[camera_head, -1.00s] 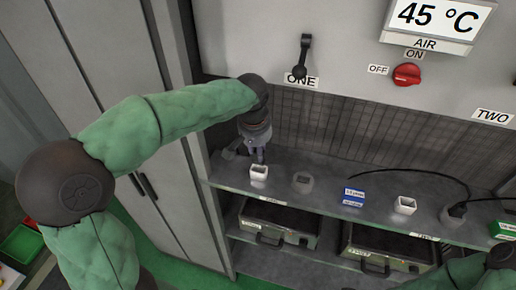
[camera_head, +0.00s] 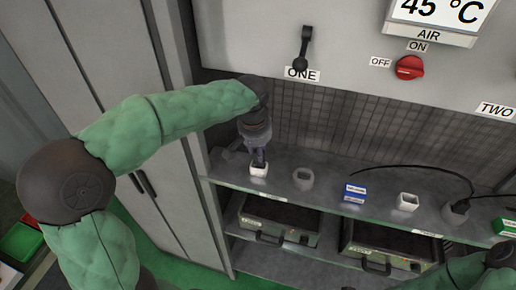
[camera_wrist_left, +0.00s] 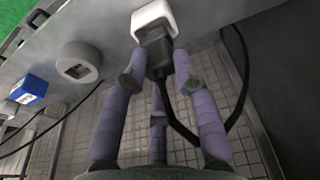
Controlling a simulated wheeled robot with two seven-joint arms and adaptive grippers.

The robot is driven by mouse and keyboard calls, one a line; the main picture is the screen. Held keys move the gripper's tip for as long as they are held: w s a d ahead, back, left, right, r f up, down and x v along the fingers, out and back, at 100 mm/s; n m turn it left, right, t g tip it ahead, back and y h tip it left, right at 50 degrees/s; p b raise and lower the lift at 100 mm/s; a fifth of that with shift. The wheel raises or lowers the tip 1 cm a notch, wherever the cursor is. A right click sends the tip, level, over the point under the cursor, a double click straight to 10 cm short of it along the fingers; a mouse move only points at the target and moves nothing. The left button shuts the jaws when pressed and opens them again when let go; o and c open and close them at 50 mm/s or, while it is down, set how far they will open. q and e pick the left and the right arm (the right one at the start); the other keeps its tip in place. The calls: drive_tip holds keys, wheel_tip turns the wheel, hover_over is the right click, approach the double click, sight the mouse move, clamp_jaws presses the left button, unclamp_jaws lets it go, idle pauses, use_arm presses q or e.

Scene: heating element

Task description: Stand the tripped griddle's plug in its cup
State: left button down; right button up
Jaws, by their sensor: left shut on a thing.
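My left gripper (camera_head: 258,158) points down over the white square cup (camera_head: 258,170) at the left end of the shelf. In the left wrist view its fingers (camera_wrist_left: 156,72) are shut on a black plug (camera_wrist_left: 155,52) with a black cord. The plug's end is at the mouth of the white cup (camera_wrist_left: 152,17); how far it is inside cannot be told. Two griddles sit on the lower shelf, one on the left (camera_head: 278,222) and one on the right (camera_head: 390,248). My right gripper is not in view; only part of that arm shows at the lower right.
A grey round socket (camera_head: 303,179) is right of the cup, then a blue-white box (camera_head: 355,193), a second white cup (camera_head: 407,202) and a socket with a black plug (camera_head: 458,209). A lever (camera_head: 303,48) and red knob (camera_head: 409,67) are on the wall panel.

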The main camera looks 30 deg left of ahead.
use_arm(q)
drive_tip(key=shift+s+b+x, duration=0.15)
drive_tip(key=shift+b+x, duration=0.35)
drive_tip(key=shift+x, duration=0.15)
drive_tip(key=shift+s+b+x, duration=0.15)
drive_tip(key=shift+b+x, duration=0.35)
drive_tip(key=shift+x, duration=0.15)
drive_tip(key=c, duration=0.9)
unclamp_jaws()
drive_tip(key=v, duration=1.2)
